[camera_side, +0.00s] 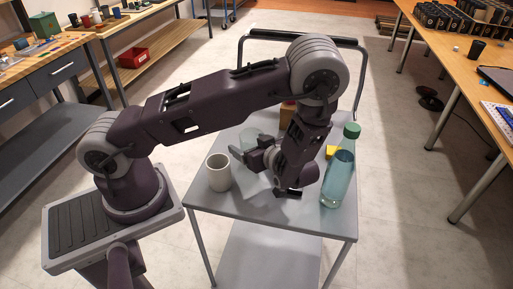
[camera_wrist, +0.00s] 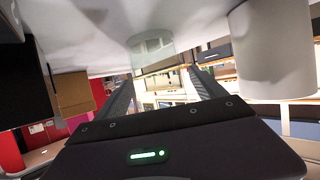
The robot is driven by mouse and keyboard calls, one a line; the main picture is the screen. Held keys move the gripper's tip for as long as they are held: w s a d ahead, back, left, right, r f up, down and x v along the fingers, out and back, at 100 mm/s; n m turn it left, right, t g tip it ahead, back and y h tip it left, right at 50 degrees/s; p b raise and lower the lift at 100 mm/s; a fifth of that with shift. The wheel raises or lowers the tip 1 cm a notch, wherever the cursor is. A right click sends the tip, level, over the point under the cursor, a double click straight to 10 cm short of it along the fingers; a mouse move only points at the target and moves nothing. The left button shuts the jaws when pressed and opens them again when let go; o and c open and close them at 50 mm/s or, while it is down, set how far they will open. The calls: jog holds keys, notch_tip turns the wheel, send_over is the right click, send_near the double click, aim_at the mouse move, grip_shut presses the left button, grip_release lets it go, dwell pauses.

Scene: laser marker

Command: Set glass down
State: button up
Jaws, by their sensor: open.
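A clear glass (camera_side: 249,136) stands on the grey cart top (camera_side: 268,212), partly behind my gripper in the side view. My gripper (camera_side: 243,157) is low over the cart, with its fingers pointing left. The wrist view, which is turned upside down, shows the glass (camera_wrist: 150,46) standing on the cart surface, beyond the two fingertips and roughly in line with the gap between them. My gripper (camera_wrist: 162,78) is open, and nothing shows between its fingers. Whether a finger touches the glass cannot be told.
A whitish cup (camera_side: 218,173) stands left of my gripper; it also shows in the wrist view (camera_wrist: 272,50). A blue bottle with a green cap (camera_side: 338,180) stands at the right edge. A yellow item (camera_side: 331,152) and a brown box (camera_side: 287,112) are behind my arm. The cart's front is clear.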

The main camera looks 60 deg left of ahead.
jog(key=v, duration=1)
jog(key=shift+r, duration=0.1)
